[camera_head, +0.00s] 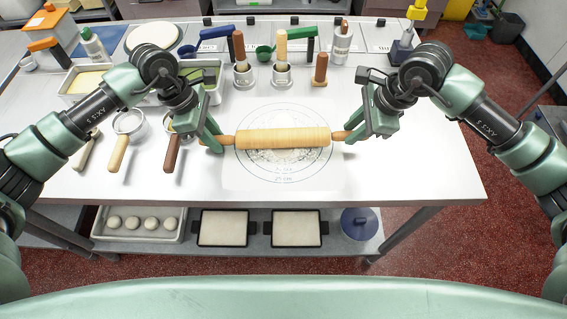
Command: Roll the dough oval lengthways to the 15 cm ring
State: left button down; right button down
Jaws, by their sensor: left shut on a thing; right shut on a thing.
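A wooden rolling pin (282,138) lies crosswise over the pale mat (236,175) in the middle of the table. My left gripper (218,141) is shut on the pin's left handle, and my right gripper (350,135) is shut on its right handle. A whitish, floury patch (280,156) shows just in front of the pin, inside the rings. The dough's outline cannot be told, as the pin covers part of that area.
Sieves (127,126) with handles lie left of the mat. Metal cups (243,74) with wooden-handled tools and an upright wooden piece (320,70) stand behind it. The white table (420,172) is clear at the right. Dough balls (133,223) sit in a tray below.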

pick_arm(q)
jog(key=shift+w+a, duration=0.1)
jog(key=shift+a, duration=0.25)
pick_arm(e)
jog(key=shift+w+d+r, duration=0.25)
jog(key=shift+w+d, duration=0.05)
pick_arm(q)
jog(key=shift+r, duration=0.15)
pick_arm(e)
jog(key=shift+s+r, duration=0.1)
jog(key=shift+s, duration=0.05)
